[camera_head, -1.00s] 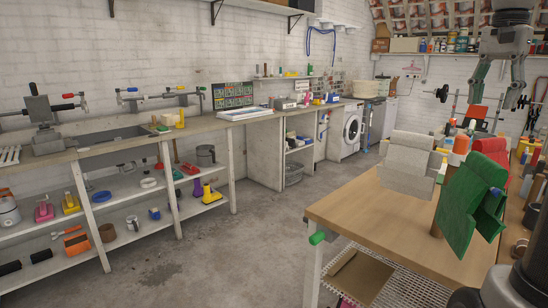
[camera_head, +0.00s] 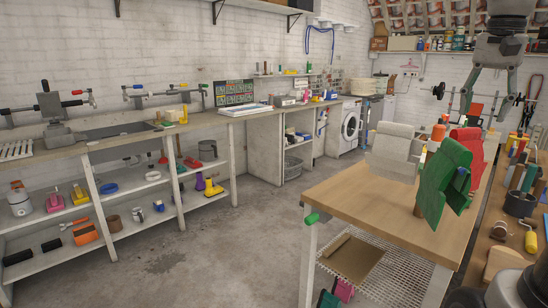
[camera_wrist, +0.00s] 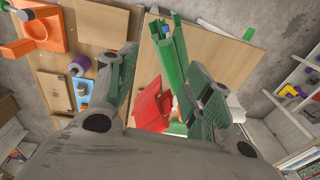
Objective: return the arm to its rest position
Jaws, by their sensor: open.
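My gripper (camera_head: 482,112) hangs at the upper right of the head view, pointing down, with its two fingers spread and nothing between them. It looks to be above the far right part of the wooden table (camera_head: 352,198); its exact height is unclear. In the wrist view my gripper (camera_wrist: 163,62) is also open and empty. A green draped item (camera_wrist: 173,50) and a red one (camera_wrist: 152,105) show below and between the fingers there. The upper arm is cut off by the top edge of the head view.
On the table stand a white draped item (camera_head: 393,143), a green one (camera_head: 440,185) and a red one (camera_head: 470,142). A tool-covered bench (camera_head: 500,238) runs along the right. A long shelf unit (camera_head: 100,150) lines the left wall. The concrete floor (camera_head: 235,240) between is clear.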

